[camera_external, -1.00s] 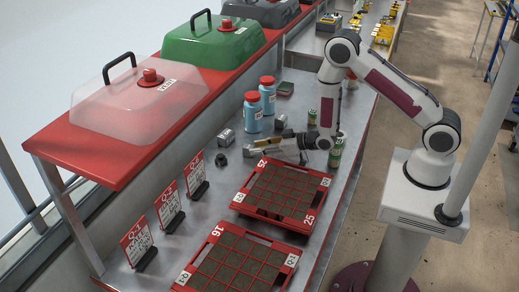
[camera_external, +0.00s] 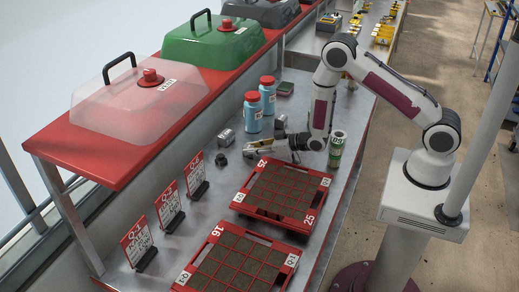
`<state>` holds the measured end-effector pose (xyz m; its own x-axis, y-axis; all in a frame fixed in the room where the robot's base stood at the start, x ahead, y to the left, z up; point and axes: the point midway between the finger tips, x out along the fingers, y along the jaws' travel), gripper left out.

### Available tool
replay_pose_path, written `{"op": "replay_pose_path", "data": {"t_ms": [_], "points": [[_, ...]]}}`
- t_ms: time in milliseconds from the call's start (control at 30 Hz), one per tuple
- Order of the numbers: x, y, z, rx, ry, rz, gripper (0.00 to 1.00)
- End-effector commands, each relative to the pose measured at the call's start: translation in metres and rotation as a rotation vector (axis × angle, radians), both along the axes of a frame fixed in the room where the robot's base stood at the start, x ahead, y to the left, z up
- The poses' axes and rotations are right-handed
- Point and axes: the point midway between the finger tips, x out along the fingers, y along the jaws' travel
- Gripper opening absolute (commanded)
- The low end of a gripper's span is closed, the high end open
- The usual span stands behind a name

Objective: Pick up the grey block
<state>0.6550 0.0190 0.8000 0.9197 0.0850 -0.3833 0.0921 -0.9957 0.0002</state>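A small grey block (camera_external: 226,137) sits on the metal bench, left of the blue bottles. A smaller dark grey piece (camera_external: 221,159) lies just in front of it. My gripper (camera_external: 248,150) reaches left, low over the bench, to the right of the grey block and apart from it in the picture. The fingers are small and seen from the side, so whether they are open or shut is unclear. I see nothing clearly held.
Two blue bottles (camera_external: 253,112) stand behind my gripper. A green can (camera_external: 337,146) stands to the right. A red seed tray (camera_external: 326,183) lies in front, with another nearer (camera_external: 290,262). Sign cards (camera_external: 196,174) stand at left. A red shelf (camera_external: 85,150) overhangs the bench.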

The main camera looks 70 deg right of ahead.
Motion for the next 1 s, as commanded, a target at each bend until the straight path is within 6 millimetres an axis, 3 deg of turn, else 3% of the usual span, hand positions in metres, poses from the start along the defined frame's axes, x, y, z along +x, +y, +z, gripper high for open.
{"op": "replay_pose_path", "data": {"t_ms": [567, 1000], "points": [[0.0, 0.0, 0.004, 0.0, -0.002, 0.0, 0.0], [0.001, 0.0, 0.039, 0.0, -0.003, 0.0, 0.0]]}}
